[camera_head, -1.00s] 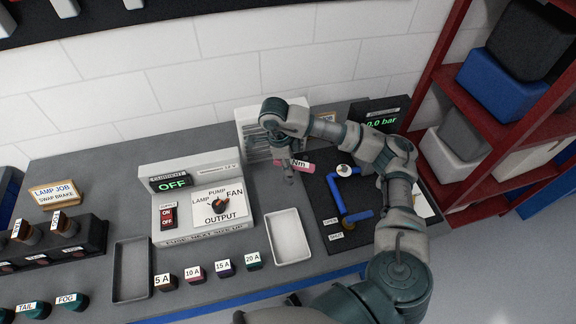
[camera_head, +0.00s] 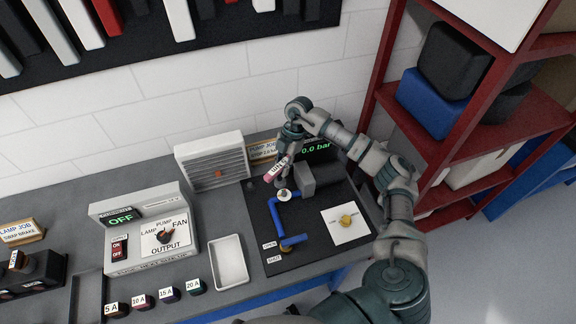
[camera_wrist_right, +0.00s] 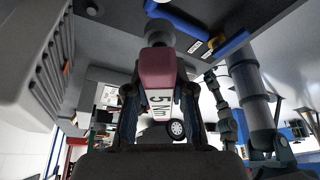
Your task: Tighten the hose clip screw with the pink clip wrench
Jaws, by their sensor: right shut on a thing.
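The pink clip wrench (camera_head: 272,176) with a white label reading "5 Nm" is held in my right gripper (camera_head: 284,172). In the right wrist view the wrench's pink body (camera_wrist_right: 157,72) sits between the two fingers, with a dark round end beyond it. The blue hose (camera_head: 276,214) runs on a black board. A pale round fitting (camera_head: 284,195) is at the hose's upper end, just below the gripper; I cannot make out the clip screw or whether the wrench touches it. My left gripper is not in view.
A grey pump-like block (camera_head: 318,180) stands close right of the gripper, before a display reading "0.0 bar" (camera_head: 316,148). A vented fan box (camera_head: 212,160) stands to the left.

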